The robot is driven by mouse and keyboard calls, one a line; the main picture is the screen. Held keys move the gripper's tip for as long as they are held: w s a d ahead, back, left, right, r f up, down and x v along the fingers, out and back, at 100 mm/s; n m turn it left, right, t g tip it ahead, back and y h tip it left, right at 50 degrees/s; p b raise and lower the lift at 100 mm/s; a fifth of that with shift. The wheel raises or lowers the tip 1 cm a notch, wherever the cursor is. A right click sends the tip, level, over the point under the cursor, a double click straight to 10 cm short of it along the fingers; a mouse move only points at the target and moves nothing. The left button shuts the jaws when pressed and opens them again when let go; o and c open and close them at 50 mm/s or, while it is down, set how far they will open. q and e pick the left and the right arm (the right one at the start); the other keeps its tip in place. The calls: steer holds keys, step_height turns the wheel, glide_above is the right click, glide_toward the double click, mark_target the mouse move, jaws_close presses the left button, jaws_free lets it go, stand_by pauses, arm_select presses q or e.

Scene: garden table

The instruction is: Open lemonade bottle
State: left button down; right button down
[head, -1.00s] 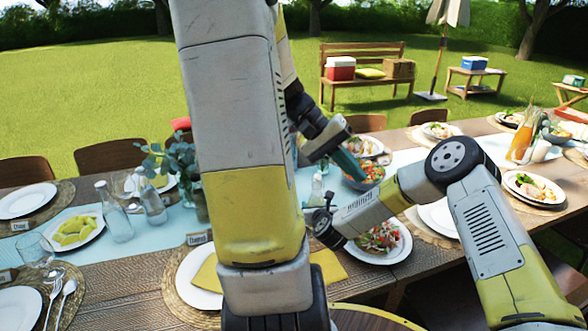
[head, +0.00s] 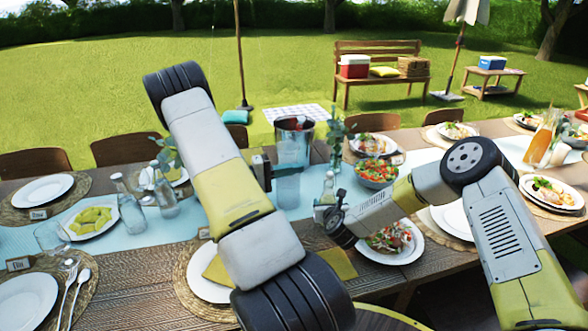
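A small clear bottle (head: 328,188) stands upright near the middle of the table, in front of the salad bowl; I cannot read whether it is the lemonade bottle. My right gripper (head: 326,212) is low at this bottle, its fingers small and dark; I cannot tell whether they grip it. My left gripper (head: 272,170) is up and left of the bottle, apart from it, beside a clear bluish vessel (head: 289,186). Its fingers are partly hidden by my own arm, so its opening is unclear. Two other clear bottles, a left one (head: 129,208) and a right one (head: 164,192), stand at the left.
A metal bucket (head: 294,126) stands behind my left gripper. A salad bowl (head: 376,172) and a salad plate (head: 391,242) are close to my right gripper. A carafe of orange drink (head: 542,138) stands at far right. Plates and glasses crowd the table.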

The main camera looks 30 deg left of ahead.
arm_select(q)
steer(key=w+d+f, duration=0.2)
steer(key=w+d, duration=0.3)
steer(key=w, duration=0.1)
steer(key=shift+w+d+f, duration=0.25)
steer(key=shift+w+f, duration=0.05)
steer(key=shift+f, duration=0.05)
steer(key=shift+s+d+r, duration=0.2)
steer(key=shift+s+d, duration=0.1)
steer(key=shift+d, duration=0.05)
stand_by(0.8)
